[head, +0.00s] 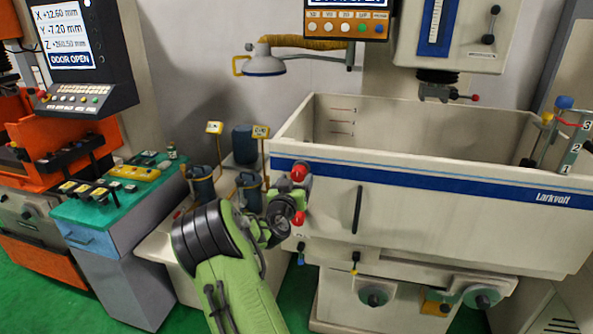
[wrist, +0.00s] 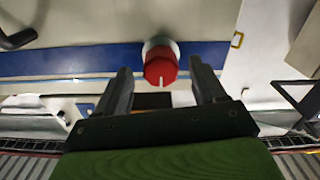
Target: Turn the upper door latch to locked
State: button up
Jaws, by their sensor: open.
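The upper door latch is a red knob (head: 299,171) on a pale collar at the left end of the tank front, level with the blue stripe. In the wrist view the red knob (wrist: 160,70) has a short white mark on its lower side. My gripper (wrist: 160,66) is open, with one dark finger to each side of the knob and gaps between. I cannot tell whether the fingertips reach past its face. In the head view my green arm comes up from below, and my gripper (head: 302,189) is partly hidden near the latch. Another red part (head: 298,218) shows just below.
The tank front (head: 450,210) has a dark vertical handle (head: 357,210) right of the latch. Canisters (head: 247,190) and yellow-tagged posts stand close on the left. The screen (head: 68,35) at left reads DOOR OPEN. A blue-tipped part (head: 301,246) sits lower on the tank.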

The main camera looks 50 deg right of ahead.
jog(key=shift+x, duration=0.85)
jog(key=shift+c, duration=0.3)
jog(key=c, duration=1)
